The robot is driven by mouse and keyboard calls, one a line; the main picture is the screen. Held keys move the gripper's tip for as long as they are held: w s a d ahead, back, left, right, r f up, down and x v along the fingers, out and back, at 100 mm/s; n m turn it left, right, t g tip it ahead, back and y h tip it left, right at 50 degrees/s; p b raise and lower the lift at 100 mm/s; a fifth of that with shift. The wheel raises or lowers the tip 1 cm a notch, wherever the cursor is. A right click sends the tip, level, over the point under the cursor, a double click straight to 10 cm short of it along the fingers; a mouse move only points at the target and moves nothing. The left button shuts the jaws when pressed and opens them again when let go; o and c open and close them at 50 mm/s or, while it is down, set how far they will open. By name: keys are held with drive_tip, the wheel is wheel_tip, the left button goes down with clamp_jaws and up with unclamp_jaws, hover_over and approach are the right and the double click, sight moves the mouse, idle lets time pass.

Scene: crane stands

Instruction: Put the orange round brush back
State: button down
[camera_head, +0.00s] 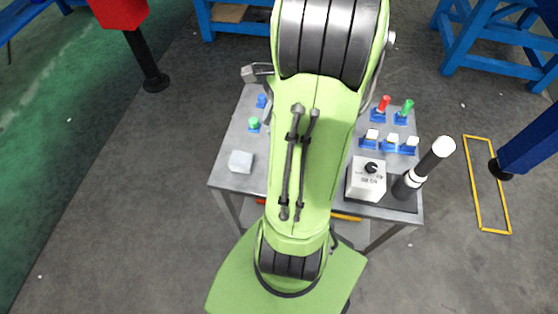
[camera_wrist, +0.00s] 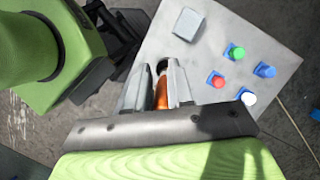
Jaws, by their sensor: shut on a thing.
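In the wrist view my gripper (camera_wrist: 160,78) is shut on the orange round brush (camera_wrist: 162,92), which shows as an orange strip with a dark end between the two grey fingers. The fingers appear over the edge of the grey table (camera_wrist: 160,40). To their right stand blue holders: one bears a green piece (camera_wrist: 236,52), one a red piece (camera_wrist: 217,81), one a white piece (camera_wrist: 248,97). My arm hides the middle of the table and the brush in the head view.
A grey block (camera_head: 240,161) lies on the table's left corner. On the right are red (camera_head: 384,104), green (camera_head: 406,107) and several white pieces in blue holders, a control box (camera_head: 367,180) and a signal lamp (camera_head: 437,155). Blue frames stand around the table.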

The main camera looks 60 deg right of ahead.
wheel_tip(320, 180, down, 10)
drive_tip(key=b, duration=0.3)
drive_tip(key=shift+b, duration=0.3)
drive_tip(key=c, duration=1)
unclamp_jaws()
